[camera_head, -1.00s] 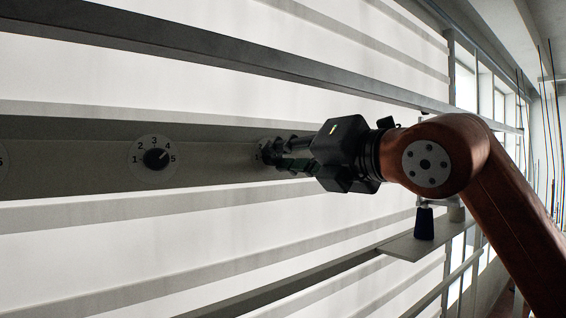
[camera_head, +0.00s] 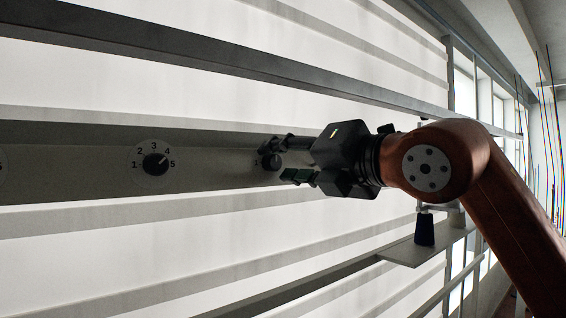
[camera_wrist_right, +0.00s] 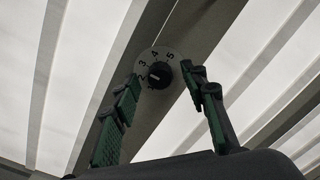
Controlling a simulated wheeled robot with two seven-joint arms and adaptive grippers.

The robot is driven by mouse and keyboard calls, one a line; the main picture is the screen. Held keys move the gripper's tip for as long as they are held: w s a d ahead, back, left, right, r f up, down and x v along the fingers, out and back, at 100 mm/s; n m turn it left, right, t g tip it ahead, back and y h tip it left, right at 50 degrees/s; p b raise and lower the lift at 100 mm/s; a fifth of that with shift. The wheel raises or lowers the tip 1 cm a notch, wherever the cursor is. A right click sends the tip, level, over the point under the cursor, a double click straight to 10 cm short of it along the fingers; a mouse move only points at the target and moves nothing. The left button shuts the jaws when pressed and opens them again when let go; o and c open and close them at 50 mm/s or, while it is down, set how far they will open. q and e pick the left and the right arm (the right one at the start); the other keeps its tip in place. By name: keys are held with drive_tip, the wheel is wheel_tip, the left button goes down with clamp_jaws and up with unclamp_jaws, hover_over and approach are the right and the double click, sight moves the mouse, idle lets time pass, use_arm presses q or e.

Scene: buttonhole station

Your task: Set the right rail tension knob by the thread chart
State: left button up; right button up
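The right rail tension knob (camera_head: 271,161) is a dark knob on the grey rail, partly hidden by my right gripper (camera_head: 280,160) in the head view. In the right wrist view the knob (camera_wrist_right: 159,75) sits on a pale numbered dial, with 2 to 5 readable. A light mark shows on its left side, towards the 2 and 3, but the exact setting is hard to tell. The fingers of my right gripper (camera_wrist_right: 161,80) are spread, one on each side of the knob, with visible gaps. My left gripper is out of view. No thread chart is seen.
Another knob (camera_head: 155,164) with a 1-to-5 dial sits further left on the rail (camera_head: 70,170), its mark near 4. A third dial is cut off at the left edge.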

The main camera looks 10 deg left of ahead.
drive_tip(key=v, duration=1.2)
drive_tip(key=shift+w, duration=0.1)
